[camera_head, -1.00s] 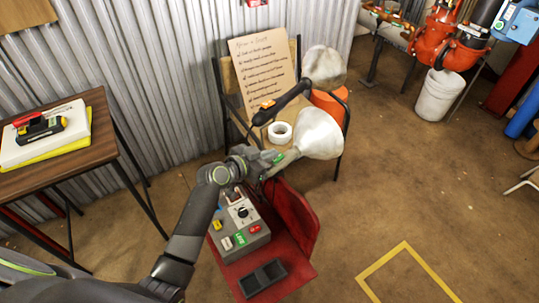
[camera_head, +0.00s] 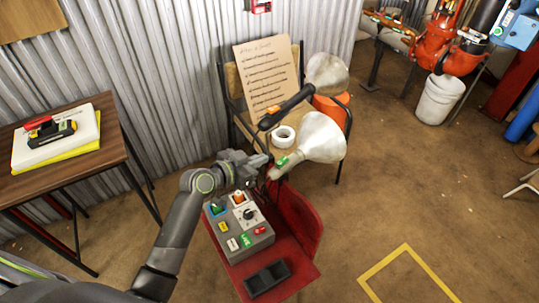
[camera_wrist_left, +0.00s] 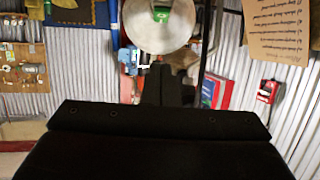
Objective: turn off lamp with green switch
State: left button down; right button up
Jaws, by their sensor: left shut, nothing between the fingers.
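The lamp with the green switch (camera_head: 319,138) has a pale cone-shaped shade, with a small green switch (camera_head: 282,161) on its narrow neck. It also shows in the left wrist view (camera_wrist_left: 160,32), with the green switch (camera_wrist_left: 161,14) near the top edge. My left gripper (camera_head: 266,166) is shut and empty, just left of the neck; I cannot tell whether it touches the lamp. Its dark fingers (camera_wrist_left: 160,86) point towards the shade in the wrist view. A second lamp (camera_head: 327,75) with an orange switch (camera_head: 273,109) stands behind. My right gripper is out of view.
A grey control box (camera_head: 239,233) and a black tray (camera_head: 266,278) sit on a red chair (camera_head: 305,222) below my left gripper. A chair with a paper sign (camera_head: 270,75) and a tape roll (camera_head: 283,136) stands behind. A wooden table (camera_head: 90,150) is at left.

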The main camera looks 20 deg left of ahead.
pick_arm(q)
jog(key=s+a, duration=0.1)
jog(key=s, duration=0.1)
jog(key=s+a, duration=0.1)
jog(key=shift+s+a+r, duration=0.15)
jog(key=shift+s+a, duration=0.05)
jog(key=shift+s, duration=0.2)
